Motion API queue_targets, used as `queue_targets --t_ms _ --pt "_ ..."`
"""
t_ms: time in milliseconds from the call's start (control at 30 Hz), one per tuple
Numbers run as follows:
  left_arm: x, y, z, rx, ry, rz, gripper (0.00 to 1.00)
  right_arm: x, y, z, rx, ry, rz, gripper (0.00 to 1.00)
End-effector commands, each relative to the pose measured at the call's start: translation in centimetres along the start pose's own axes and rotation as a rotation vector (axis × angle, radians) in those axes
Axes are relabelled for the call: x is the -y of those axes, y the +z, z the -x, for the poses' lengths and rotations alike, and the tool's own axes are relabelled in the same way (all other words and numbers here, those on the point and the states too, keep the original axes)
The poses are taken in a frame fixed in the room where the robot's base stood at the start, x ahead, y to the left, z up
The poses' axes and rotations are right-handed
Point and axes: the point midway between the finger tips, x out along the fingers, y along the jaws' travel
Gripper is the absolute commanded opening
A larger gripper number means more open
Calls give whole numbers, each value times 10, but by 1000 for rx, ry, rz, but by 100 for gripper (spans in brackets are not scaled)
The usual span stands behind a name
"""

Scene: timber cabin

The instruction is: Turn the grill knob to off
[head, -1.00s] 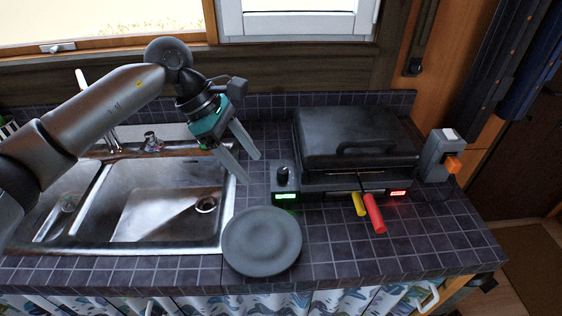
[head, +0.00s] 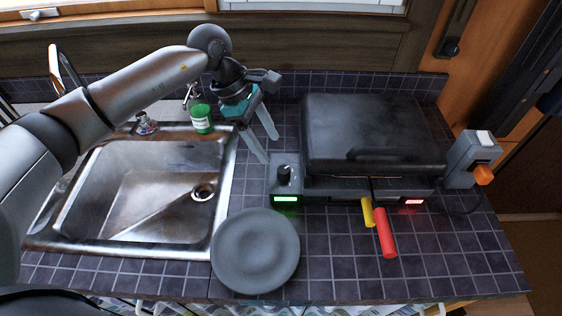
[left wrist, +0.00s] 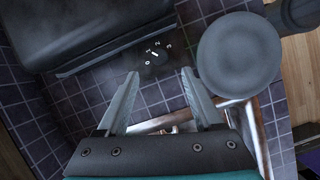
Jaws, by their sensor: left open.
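The grill (head: 370,135) is black with its lid down, on the tiled counter. Its dark knob (head: 284,174) stands on a small panel at the grill's left front, above a lit green display (head: 286,199). The knob also shows in the left wrist view (left wrist: 154,58), with the marks 0 to 3 around it; I cannot tell surely which mark it points at. My left gripper (head: 271,149) is open and empty, above and just behind-left of the knob, not touching it. In the left wrist view the knob lies just beyond and between the fingertips (left wrist: 160,72). My right gripper is not in view.
A grey plate (head: 255,251) lies in front of the knob. A steel sink (head: 110,225) is at left, with a green soap bottle (head: 201,117) behind it. Yellow (head: 367,212) and red (head: 386,235) handles stick out at the grill's front. A grey-orange device (head: 471,160) stands right.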

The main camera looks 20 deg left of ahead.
Motion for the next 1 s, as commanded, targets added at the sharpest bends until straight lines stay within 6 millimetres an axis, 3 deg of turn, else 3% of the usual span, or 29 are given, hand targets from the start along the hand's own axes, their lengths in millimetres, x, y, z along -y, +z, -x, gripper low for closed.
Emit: queue_targets --t_ms 200,400,800,1000 --pt "1 1 -46 2 -4 2 68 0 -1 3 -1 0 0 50" --pt "0 1 -73 1 0 1 68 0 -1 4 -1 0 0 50" --pt "0 0 -82 0 0 0 68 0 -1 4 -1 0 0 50" --pt "0 0 -81 0 0 1 48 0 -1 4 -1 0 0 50"
